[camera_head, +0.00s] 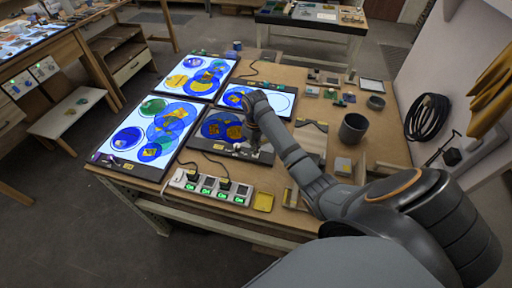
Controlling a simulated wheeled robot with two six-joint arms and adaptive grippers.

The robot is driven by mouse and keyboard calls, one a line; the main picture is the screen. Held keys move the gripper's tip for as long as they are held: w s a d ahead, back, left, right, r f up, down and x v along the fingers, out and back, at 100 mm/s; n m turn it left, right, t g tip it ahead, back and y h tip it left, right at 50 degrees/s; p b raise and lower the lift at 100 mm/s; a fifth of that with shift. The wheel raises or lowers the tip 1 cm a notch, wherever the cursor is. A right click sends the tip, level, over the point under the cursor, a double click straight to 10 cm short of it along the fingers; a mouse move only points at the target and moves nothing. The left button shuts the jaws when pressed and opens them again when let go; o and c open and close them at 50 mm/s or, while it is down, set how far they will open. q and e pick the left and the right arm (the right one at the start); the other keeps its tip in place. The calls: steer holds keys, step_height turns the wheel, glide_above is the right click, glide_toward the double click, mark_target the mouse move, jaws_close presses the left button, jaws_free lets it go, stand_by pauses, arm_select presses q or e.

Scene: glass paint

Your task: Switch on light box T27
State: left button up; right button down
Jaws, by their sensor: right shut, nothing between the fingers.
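Several flat light boxes with blue and yellow glass discs lie on the wooden table. The front left box (126,163), the back left box (168,72) and the back right box (284,103) glow white. The front right box (206,143) looks dark, with no white glow. The box labels are too small to read, so I cannot tell which is T27. My right gripper (256,151) is shut and empty, pointing down at the right front edge of the dark box. I cannot tell whether it touches. My left gripper is not in view.
A white power strip (196,186) with green "On" marks and black plugs lies in front of the dark box. A yellow tray (263,202) is right of it. A dark cup (353,129) and small blocks stand on the table's right side.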

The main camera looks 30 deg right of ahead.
steer(key=shift+f+b, duration=0.3)
steer(key=shift+f, duration=0.7)
stand_by(0.6)
step_height(320, 180, up, 7)
steer(key=p, duration=0.9)
steer(key=shift+r, duration=0.1)
stand_by(0.3)
